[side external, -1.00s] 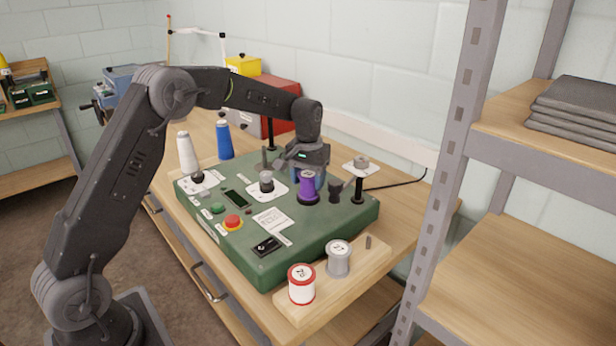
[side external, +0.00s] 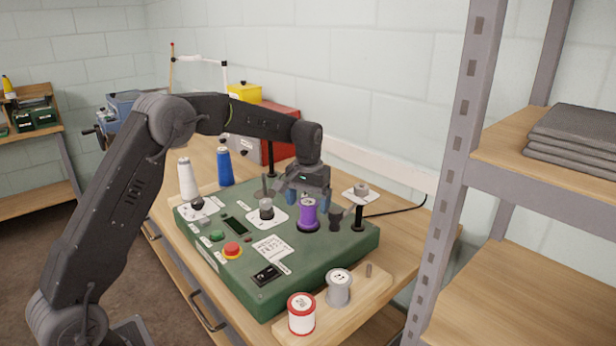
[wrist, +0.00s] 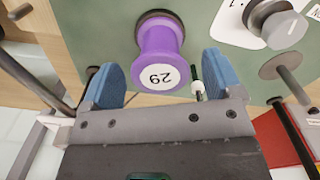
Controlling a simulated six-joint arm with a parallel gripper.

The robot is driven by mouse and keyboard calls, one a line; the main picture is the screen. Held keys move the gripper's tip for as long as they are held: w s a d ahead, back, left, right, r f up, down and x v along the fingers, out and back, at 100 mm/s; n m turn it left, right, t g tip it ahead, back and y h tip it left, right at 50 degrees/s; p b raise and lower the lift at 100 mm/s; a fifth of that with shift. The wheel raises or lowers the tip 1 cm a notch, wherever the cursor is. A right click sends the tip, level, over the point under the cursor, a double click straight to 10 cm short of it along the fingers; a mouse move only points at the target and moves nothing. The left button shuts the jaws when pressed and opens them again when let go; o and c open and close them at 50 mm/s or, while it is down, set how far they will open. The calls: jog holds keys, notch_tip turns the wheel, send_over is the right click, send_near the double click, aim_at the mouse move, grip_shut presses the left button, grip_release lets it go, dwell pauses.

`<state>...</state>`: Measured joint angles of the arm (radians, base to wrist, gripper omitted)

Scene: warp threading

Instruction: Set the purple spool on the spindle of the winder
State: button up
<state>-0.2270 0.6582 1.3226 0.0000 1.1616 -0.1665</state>
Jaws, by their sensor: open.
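The purple spool (side external: 307,213) stands upright on the right part of the green winder (side external: 318,265), over a dark round base. The spindle inside it is hidden. In the wrist view the purple spool (wrist: 160,55) shows its white end label, marked 29, and its foot meets the dark base. My gripper (side external: 306,197) is open, just behind and above the spool in the side view. In the wrist view its two blue fingers lie to either side below the spool, apart from it, with nothing between them.
A dark post (side external: 335,218) and a thin post with a round foot (side external: 358,218) stand right of the spool. A grey-capped knob (side external: 266,208) stands left. Red (side external: 301,314) and grey (side external: 338,288) spools stand on a wooden board in front.

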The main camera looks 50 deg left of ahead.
notch_tip(320, 180, up, 11)
jog(key=s+d+r+m+t, duration=0.1)
jog(key=s+d+r, duration=0.4)
jog(key=s+r, duration=0.15)
jog(key=s+d+f+m+t, duration=0.1)
jog(key=s+d+f, duration=0.1)
jog(key=s, duration=0.6)
jog(key=s+d+f+m+t, duration=0.1)
jog(key=s+d+f+t, duration=0.1)
jog(key=s, duration=0.6)
jog(key=s+d+f+m+t, duration=0.1)
jog(key=s+d+f, duration=0.1)
jog(key=s, duration=0.7)
jog(key=shift+d+f+m+t, duration=0.25)
jog(key=shift+d+m+t, duration=0.05)
jog(key=shift+d, duration=0.15)
